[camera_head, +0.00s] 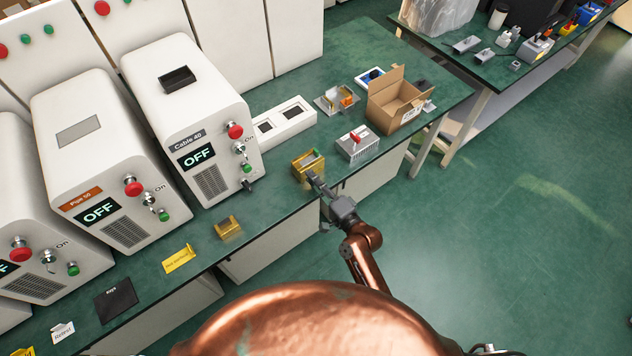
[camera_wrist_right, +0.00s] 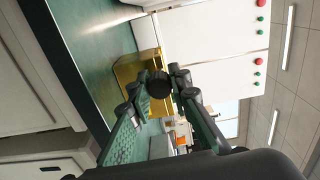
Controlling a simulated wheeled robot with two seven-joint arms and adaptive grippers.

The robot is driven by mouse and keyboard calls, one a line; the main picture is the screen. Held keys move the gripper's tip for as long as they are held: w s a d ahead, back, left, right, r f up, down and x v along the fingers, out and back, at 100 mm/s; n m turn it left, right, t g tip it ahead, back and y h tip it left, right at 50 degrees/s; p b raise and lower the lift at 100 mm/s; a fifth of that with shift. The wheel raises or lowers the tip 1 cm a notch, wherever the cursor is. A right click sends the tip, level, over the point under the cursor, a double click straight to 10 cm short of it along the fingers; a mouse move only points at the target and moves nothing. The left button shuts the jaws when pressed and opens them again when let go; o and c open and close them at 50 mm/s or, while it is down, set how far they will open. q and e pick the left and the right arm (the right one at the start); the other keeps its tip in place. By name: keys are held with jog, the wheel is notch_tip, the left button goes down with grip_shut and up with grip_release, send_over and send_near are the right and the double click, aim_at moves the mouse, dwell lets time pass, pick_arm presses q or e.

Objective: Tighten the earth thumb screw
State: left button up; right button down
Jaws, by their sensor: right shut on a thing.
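A small yellow box (camera_head: 306,173) stands near the front edge of the green bench. It also shows in the right wrist view (camera_wrist_right: 128,70), behind the fingertips. A round black knob (camera_wrist_right: 158,85), which looks like the thumb screw, sits at the box's near side. My right gripper (camera_head: 315,178) reaches the box from the front. In the wrist view its two fingers (camera_wrist_right: 160,92) are closed on the knob. The knob's thread and seating are hidden. My left gripper is in neither view.
A grey box with a red switch (camera_head: 358,146) and an open cardboard box (camera_head: 397,102) stand to the right. A white double-socket panel (camera_head: 284,123) is behind. White machines (camera_head: 190,120) marked OFF stand at left. A smaller yellow block (camera_head: 228,227) lies left along the bench.

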jog(key=c, duration=1.8)
grip_release()
jog(key=shift+m, duration=0.4)
jog(key=shift+o, duration=0.2)
jog(key=shift+p+v, duration=0.35)
jog(key=shift+v, duration=0.75)
jog(key=p+v, duration=0.1)
jog(key=v, duration=0.3)
jog(key=shift+s+d, duration=0.25)
jog(key=shift+s, duration=0.1)
